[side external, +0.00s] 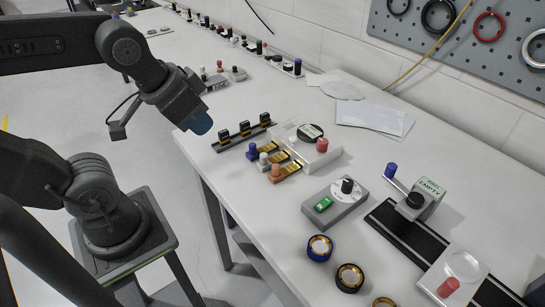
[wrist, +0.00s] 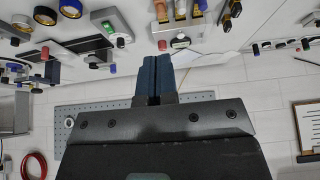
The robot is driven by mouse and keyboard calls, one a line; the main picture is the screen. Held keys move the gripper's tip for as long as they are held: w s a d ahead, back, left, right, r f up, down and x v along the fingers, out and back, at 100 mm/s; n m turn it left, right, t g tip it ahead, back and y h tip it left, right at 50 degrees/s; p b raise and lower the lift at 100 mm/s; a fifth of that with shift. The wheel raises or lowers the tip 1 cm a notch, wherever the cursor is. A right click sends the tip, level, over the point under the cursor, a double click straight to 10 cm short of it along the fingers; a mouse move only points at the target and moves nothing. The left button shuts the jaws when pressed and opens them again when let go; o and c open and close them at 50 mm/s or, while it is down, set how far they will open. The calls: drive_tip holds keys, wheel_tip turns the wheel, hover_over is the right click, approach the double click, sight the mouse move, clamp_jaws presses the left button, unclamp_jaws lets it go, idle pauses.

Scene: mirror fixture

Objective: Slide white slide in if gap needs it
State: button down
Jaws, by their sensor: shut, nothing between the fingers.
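The white slide (side external: 264,159) has a white knob at the near-left end of a gold strip. It sits between a blue slide (side external: 252,150) and an orange slide (side external: 276,171). Their strips point at a white block (side external: 326,158) with a dark round dial (side external: 310,132) and a red knob (side external: 322,145). The gap at the block is too small to make out. My gripper (side external: 201,124) is shut and empty, left of the slides and apart from them. In the wrist view its blue fingers (wrist: 158,78) are together; the slides show at the top edge.
A dark rack with several black pieces (side external: 244,131) lies behind the slides. A grey box (side external: 335,203) with a green switch and black knob stands in front. A black rail (side external: 405,235) carries a unit labelled EMPTY (side external: 426,190). Round gauges (side external: 319,248) lie near the front edge.

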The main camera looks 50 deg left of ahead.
drive_tip(key=c, duration=1.8)
unclamp_jaws()
drive_tip(key=shift+o, duration=0.6)
drive_tip(key=shift+w, duration=0.1)
drive_tip(key=o, duration=0.4)
drive_tip(key=w+a+f+m+g, duration=0.1)
drive_tip(key=w+a+g, duration=0.1)
drive_tip(key=w, duration=0.7)
drive_tip(key=shift+m+g, duration=0.3)
drive_tip(key=shift+g, duration=0.3)
drive_tip(key=m+g, duration=0.1)
drive_tip(key=g, duration=0.1)
approach(264, 154)
wheel_tip(264, 154, down, 10)
drive_tip(key=shift+w+f, duration=0.15)
drive_tip(key=shift+f, duration=0.05)
drive_tip(key=shift+c, duration=0.5)
clamp_jaws()
